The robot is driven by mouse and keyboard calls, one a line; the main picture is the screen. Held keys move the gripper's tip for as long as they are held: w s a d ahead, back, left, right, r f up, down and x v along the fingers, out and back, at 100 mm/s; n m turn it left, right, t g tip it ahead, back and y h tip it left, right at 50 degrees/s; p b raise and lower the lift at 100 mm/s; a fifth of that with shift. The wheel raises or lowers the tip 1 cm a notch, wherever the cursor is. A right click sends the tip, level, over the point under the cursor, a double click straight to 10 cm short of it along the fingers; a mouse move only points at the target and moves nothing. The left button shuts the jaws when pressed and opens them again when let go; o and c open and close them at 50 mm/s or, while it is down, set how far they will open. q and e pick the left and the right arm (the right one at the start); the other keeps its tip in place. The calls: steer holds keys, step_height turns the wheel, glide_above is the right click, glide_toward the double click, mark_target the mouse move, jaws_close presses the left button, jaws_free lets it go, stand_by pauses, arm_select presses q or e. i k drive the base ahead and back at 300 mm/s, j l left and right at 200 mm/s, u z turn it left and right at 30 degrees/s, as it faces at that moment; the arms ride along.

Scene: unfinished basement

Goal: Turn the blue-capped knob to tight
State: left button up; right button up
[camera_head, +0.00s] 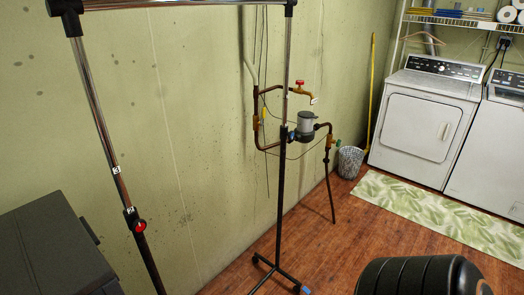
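A rolling garment rack stands in front of me, with a chrome upper left post (96,110) and a thinner right post (280,195). A red-capped knob (139,226) sits on the left post where chrome meets black tube. On the right post, at about the same joint, a small bluish spot (291,135) looks like the blue-capped knob. It is tiny here, with the grey water meter (306,123) close behind it in the picture. I cannot tell how tight it is. Neither of my grippers is in view.
Copper pipes with a red-handled tap (300,84) run along the wall behind the rack. A dark grey box (50,250) is at left and a black ribbed object (415,276) at lower right. A wicker basket (349,161), dryer (425,120) and leafy rug (430,210) lie beyond. Wooden floor between is clear.

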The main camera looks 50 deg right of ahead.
mark_target(290, 135)
steer(key=z, duration=1.45)
steer(key=i+l, duration=0.25)
steer(key=l, duration=0.15)
steer(key=i+l, duration=0.25)
steer(key=l, duration=0.15)
steer(key=i+l+u, duration=0.2)
steer(key=l, duration=0.2)
steer(key=i+l+u, duration=0.2)
steer(key=l, duration=0.2)
